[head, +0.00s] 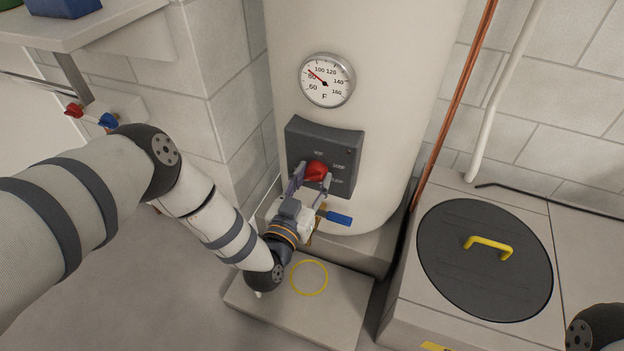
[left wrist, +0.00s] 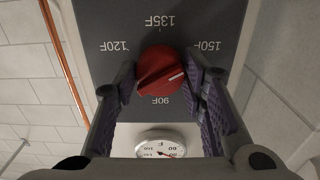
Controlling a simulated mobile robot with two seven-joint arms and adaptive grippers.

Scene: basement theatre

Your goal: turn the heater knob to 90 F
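The red heater knob (head: 316,170) sits on a dark grey panel (head: 348,141) on the tank. In the left wrist view the knob (left wrist: 158,70) has a white mark pointing right and slightly up, toward the 150F side. The labels 135F, 120F, 150F and 90F surround it, with 90F on the gauge side. My left gripper (head: 312,184) has one finger on each side of the knob. In the left wrist view its fingertips (left wrist: 162,84) lie at or very near the knob's edges; I cannot tell whether they press on it. My right gripper is out of view.
A round gauge (head: 327,80) above the panel has its needle between 80 and 100. A blue-handled valve (head: 338,218) is just right of my left gripper. A copper pipe (head: 457,98) and a black lid (head: 484,275) with a yellow handle stand to the right.

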